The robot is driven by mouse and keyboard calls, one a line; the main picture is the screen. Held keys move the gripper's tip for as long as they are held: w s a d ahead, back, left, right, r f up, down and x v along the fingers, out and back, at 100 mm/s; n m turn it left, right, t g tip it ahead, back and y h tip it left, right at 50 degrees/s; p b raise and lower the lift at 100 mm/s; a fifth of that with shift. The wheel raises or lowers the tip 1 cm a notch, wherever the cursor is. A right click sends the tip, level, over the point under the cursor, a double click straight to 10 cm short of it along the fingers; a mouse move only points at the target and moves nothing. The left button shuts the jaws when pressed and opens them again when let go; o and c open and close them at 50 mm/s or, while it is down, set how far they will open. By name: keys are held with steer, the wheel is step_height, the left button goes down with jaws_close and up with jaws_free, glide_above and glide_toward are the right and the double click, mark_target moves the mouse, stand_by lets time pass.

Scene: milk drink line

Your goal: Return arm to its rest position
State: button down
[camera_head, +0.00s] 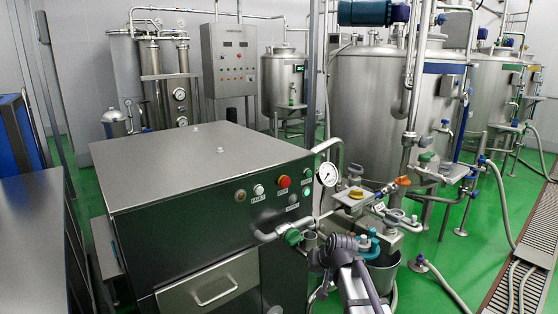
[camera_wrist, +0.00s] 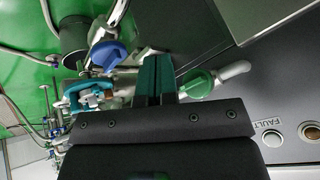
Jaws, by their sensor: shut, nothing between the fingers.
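My gripper (camera_wrist: 155,75) shows in the wrist view as a dark bar with two teal fingers side by side; they are shut with nothing between them. In that view the fingers point into a cluster of pipes and valves, between a blue valve handle (camera_wrist: 108,52) and a green valve handle (camera_wrist: 195,84). Whether they touch anything I cannot tell. In the head view my grey arm (camera_head: 352,275) rises from the bottom edge in front of the pipework, and the gripper is hard to make out there.
A steel machine cabinet (camera_head: 200,165) with buttons and a pressure gauge (camera_head: 327,174) stands left of the arm. The green valve handle (camera_head: 293,237) sticks out at its front corner. A large steel tank (camera_head: 375,110) stands behind the pipework. Open green floor (camera_head: 455,265) lies to the right.

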steer(key=s+d+f+g+h+p, duration=0.1)
steer(key=s+d+g+h, duration=0.15)
steer(key=s, duration=0.95)
steer(key=s+d+f+g+h, duration=0.1)
steer(key=s+d+g, duration=0.2)
steer(key=s, duration=1)
step_height(320, 180, up, 14)
steer(key=w+p, duration=0.1)
steer(key=p, duration=1.2)
steer(key=shift+w+a, duration=0.3)
steer(key=shift+w, duration=0.1)
